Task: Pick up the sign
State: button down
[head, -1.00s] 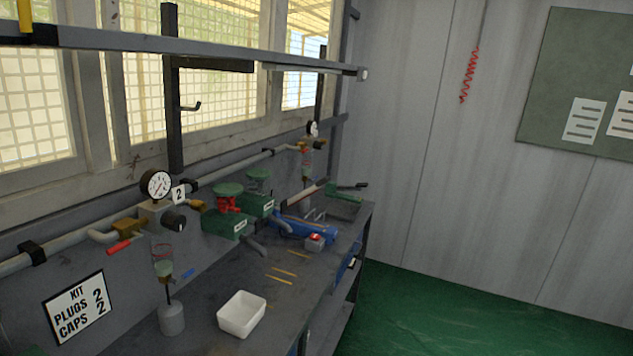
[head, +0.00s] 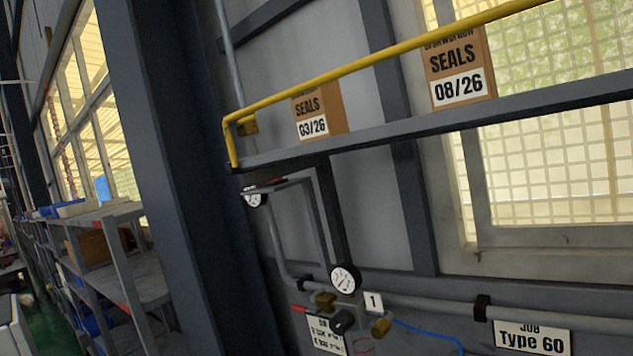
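A white sign with a black border reading "JOB Type 60" (head: 532,338) shows at the lower right, on the wall below the grey pipe. A second sign (head: 326,336) with small text sits at the bottom centre, partly hidden by the valve fittings. A small white plate marked "1" (head: 373,302) is beside the pressure gauge (head: 345,279). I cannot tell which sign the task means. My gripper is not in view.
A shelf (head: 420,125) with a yellow rail (head: 385,67) crosses the upper right and carries two cardboard boxes of seals, one marked 03/26 (head: 318,112), one 08/26 (head: 459,72). A dark steel column (head: 185,160) stands left of centre. Shelving (head: 140,275) fills the left.

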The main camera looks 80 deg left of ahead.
aim_at(276, 182)
jog(key=u, duration=2.25)
jog(key=k, duration=0.65)
jog(key=u, duration=0.35)
jog(key=i, duration=1.45)
jog(key=z, duration=0.2)
